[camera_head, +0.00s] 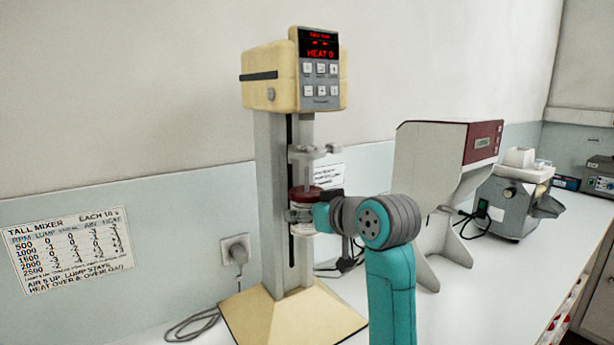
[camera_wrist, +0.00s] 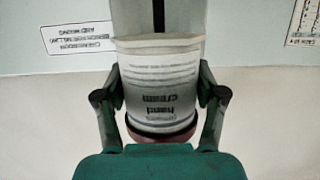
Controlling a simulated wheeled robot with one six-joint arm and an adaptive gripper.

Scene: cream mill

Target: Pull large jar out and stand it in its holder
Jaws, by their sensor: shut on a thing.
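My gripper (camera_head: 303,214) is shut on the large jar (camera_wrist: 162,85), one finger on each side of it. The jar is white with printed text reading hand cream, which appears upside down in the wrist view. Its dark red lid (camera_head: 304,193) is at the top in the head view, so the jar looks upright. The jar is in front of the tall mixer's grey column (camera_head: 272,190), below a grey bracket (camera_head: 312,152). My gripper and wrist hide much of the jar in the head view. I cannot tell which part is the holder, or whether the jar touches anything below it.
The mixer's cream head (camera_head: 270,78) shows HEAT 0 and stands on a yellowish base plate (camera_head: 290,318). A white machine with a red panel (camera_head: 482,142) and a grey machine (camera_head: 512,200) stand to the right. A cable (camera_head: 192,325) lies left of the base. White counter shows at right.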

